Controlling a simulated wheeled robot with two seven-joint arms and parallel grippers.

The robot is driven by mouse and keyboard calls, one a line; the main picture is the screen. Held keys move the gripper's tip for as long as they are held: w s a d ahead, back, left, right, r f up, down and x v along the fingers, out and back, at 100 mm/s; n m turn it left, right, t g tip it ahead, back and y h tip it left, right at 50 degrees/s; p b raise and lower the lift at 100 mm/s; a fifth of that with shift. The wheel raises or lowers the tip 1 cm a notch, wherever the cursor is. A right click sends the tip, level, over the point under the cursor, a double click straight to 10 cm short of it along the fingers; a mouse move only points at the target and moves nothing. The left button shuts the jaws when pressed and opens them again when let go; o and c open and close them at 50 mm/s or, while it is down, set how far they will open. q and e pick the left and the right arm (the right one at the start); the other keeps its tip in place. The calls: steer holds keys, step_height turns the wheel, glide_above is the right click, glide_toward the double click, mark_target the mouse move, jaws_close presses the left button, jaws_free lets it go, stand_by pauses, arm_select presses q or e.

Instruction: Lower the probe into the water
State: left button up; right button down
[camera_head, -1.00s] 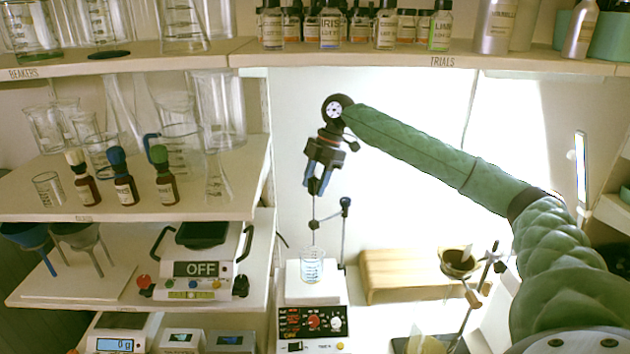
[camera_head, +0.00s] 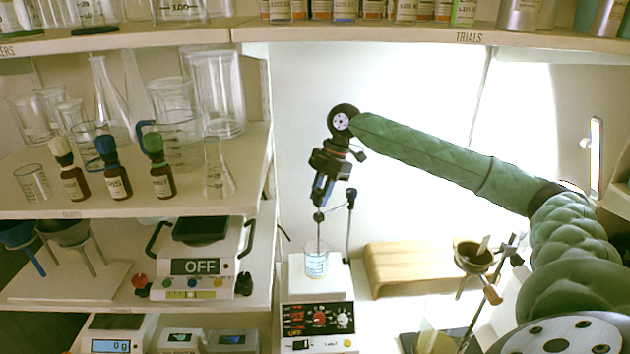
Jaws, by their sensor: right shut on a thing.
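My right gripper (camera_head: 321,203) points down above the hot plate and is shut on the top of the thin dark probe (camera_head: 319,230). The probe hangs nearly upright, and its lower end reaches down to the small glass beaker (camera_head: 316,264). The beaker holds pale blue water and stands on the white top of the hot plate (camera_head: 318,318). At this size I cannot tell how deep the tip sits in the water. A thin stand rod (camera_head: 349,225) with a dark clamp head rises just right of the probe. My left gripper is not in view.
Shelves with dropper bottles (camera_head: 114,175), glassware and a scale (camera_head: 195,265) fill the left. A bottle shelf (camera_head: 400,46) runs above.

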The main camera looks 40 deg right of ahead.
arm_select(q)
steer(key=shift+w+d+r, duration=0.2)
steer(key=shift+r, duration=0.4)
arm_select(e)
steer(key=shift+f, duration=1.55)
steer(key=c, duration=1.2)
jaws_free()
steer(key=shift+f, duration=0.1)
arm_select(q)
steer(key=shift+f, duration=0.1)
arm_select(e)
steer(key=shift+d+r+b, duration=0.1)
steer(key=shift+r+b, duration=0.2)
steer(key=shift+r, duration=0.05)
steer(key=b+v, duration=0.2)
steer(key=v, duration=0.3)
steer(key=shift+d+r, duration=0.15)
steer(key=shift+r, duration=0.1)
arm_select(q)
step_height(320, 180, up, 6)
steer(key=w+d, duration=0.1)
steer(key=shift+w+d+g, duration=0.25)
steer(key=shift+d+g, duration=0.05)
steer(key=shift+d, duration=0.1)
arm_select(e)
steer(key=shift+v, duration=0.75)
